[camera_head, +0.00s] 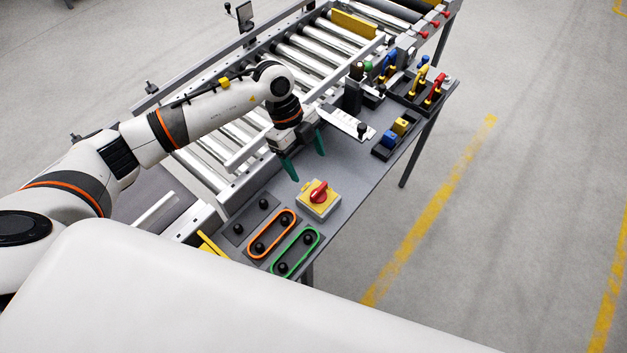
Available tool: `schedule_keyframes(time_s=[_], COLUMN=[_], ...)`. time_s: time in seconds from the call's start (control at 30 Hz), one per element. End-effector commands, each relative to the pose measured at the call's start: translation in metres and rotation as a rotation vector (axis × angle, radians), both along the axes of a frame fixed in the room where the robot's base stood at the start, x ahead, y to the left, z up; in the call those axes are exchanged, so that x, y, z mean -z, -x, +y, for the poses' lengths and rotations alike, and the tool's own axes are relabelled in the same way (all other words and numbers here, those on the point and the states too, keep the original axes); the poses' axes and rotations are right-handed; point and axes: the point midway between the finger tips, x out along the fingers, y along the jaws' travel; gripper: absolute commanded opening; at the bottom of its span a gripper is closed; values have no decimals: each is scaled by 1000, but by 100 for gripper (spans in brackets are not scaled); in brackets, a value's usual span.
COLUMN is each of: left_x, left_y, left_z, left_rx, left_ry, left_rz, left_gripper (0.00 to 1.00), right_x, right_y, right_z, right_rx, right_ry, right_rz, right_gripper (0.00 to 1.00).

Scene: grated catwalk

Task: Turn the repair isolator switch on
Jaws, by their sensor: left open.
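The repair isolator switch (319,193) is a red rotary knob on a yellow plate, set on a light grey box (315,209) on the grey bench. The knob's handle lies slanted in the picture; I cannot read any on or off marking. My left gripper (305,168) has two green fingers spread apart and empty. It points down over the bench, just beyond the switch and a little to its left, apart from it. My right gripper is not in view.
An orange belt loop (271,234) and a green one (296,251) lie around black pegs nearer me. A black holder with blue and yellow blocks (401,126), a white scale-like strip (346,122) and coloured tools stand farther right. A roller conveyor (300,60) runs behind. Bare bench (355,160) surrounds the switch's right side.

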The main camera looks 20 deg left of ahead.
Motion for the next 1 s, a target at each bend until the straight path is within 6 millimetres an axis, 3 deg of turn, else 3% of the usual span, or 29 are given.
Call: schedule_keyframes(time_s=[0.2, 0.43, 0.87, 1.0], left_x=[42, 75, 86, 86], left_y=[7, 11, 12, 12], left_z=[-17, -29, -33, -33], left_rx=[-1, -1, 0, 0], left_ry=[3, 3, 4, 4], left_rz=[5, 3, -1, -1], left_gripper=[75, 75, 75, 55], right_x=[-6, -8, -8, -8], right_y=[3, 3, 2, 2], right_z=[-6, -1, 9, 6], right_rx=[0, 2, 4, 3], right_ry=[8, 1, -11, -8], right_rz=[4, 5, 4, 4], right_gripper=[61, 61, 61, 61])
